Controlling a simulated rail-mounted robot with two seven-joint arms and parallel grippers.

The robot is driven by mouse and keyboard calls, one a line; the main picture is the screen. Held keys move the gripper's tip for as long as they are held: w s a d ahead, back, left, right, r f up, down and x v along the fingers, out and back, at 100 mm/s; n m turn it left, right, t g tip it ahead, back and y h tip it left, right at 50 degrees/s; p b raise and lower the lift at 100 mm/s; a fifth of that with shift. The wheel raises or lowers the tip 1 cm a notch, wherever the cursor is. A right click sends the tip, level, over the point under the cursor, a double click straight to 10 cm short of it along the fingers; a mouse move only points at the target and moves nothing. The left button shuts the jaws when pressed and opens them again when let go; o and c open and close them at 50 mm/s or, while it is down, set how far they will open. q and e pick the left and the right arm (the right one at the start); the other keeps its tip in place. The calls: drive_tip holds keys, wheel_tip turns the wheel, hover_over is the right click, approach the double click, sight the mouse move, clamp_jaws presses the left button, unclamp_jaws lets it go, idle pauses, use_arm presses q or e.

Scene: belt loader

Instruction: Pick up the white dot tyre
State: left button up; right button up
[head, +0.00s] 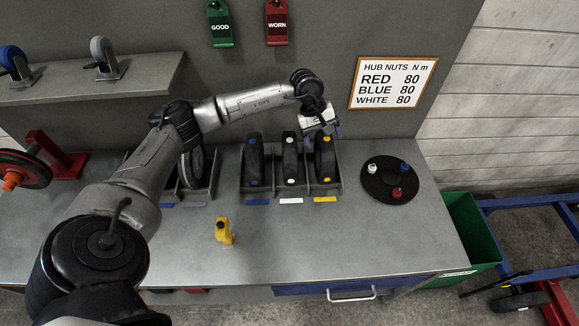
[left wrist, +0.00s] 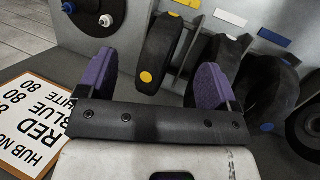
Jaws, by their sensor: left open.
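The white dot tyre (head: 290,158) stands upright in the middle slot of the rack, between the blue dot tyre (head: 254,158) and the yellow dot tyre (head: 325,160). My left gripper (head: 321,132) is open and empty near the top of the yellow dot tyre. In the left wrist view, the yellow dot tyre (left wrist: 155,60) shows between the purple fingers (left wrist: 155,82). The white dot tyre (left wrist: 222,50) is behind the right-hand finger and partly hidden. Contact cannot be told. My right gripper is out of view.
The rack (head: 268,186) holds the tyres close together. Blue, white (head: 291,201) and yellow labels lie in front. A black disc (head: 376,190) with hub nuts is to the right. A yellow tool (head: 224,232) stands on the bench front. A sign (head: 393,82) hangs behind.

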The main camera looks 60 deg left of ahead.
sight(290, 139)
use_arm(q)
drive_tip(key=s+a+r+g+y+b, duration=0.1)
drive_tip(key=s+a+g+y+b, duration=0.2)
drive_tip(key=a, duration=0.8)
drive_tip(key=shift+m+t+y, duration=0.3)
drive_tip(key=f, duration=0.2)
drive_tip(key=f+p, duration=0.1)
drive_tip(key=f, duration=0.1)
drive_tip(key=s+f, duration=0.1)
drive_tip(key=f, duration=0.1)
drive_tip(key=shift+a+f+p, duration=0.1)
drive_tip(key=shift+a+p, duration=0.05)
drive_tip(key=shift+p, duration=0.15)
drive_tip(key=shift+f, duration=1)
wheel_tip(290, 139, down, 5)
drive_tip(key=shift+s+r+p, duration=0.1)
drive_tip(key=shift+p, duration=0.3)
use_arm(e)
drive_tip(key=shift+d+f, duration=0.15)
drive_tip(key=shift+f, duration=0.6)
use_arm(q)
drive_tip(key=shift+c, duration=0.2)
drive_tip(key=c, duration=0.5)
clamp_jaws()
